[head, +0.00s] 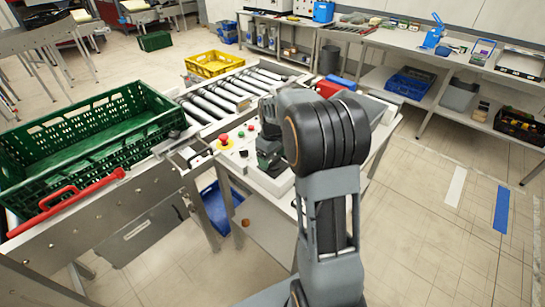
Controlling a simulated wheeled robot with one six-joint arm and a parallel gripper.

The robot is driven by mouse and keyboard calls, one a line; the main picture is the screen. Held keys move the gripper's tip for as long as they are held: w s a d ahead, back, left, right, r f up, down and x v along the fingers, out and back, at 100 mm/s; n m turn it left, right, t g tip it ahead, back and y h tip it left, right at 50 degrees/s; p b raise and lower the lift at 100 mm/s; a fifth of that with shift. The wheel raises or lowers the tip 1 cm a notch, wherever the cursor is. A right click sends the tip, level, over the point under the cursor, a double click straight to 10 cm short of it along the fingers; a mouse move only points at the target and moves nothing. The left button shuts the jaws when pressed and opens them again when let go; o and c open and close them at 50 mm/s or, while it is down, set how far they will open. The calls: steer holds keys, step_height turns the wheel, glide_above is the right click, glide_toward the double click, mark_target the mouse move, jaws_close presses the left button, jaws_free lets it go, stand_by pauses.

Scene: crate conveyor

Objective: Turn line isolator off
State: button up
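No part is clearly readable as the line isolator; it may be hidden behind my arm. A control panel (243,158) sits at the near end of the roller conveyor, with a red mushroom button on a yellow base (225,142) and smaller buttons beside it. A long red lever (68,201) runs along the conveyor's near side, below the green crate. My gripper (269,160) is over the right part of the panel, right of the red button. My arm covers much of it, and its fingers cannot be made out.
A large green crate (78,122) stands on the left part of the conveyor. A yellow crate (214,63) is beyond the rollers (226,96). A red box (334,86) and a blue one are behind my arm. The tiled floor at right is open.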

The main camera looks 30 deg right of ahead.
mark_target(272, 158)
steer(key=shift+o, duration=1.4)
step_height(272, 158, up, 14)
steer(key=shift+b, duration=0.3)
steer(key=shift+f, duration=0.15)
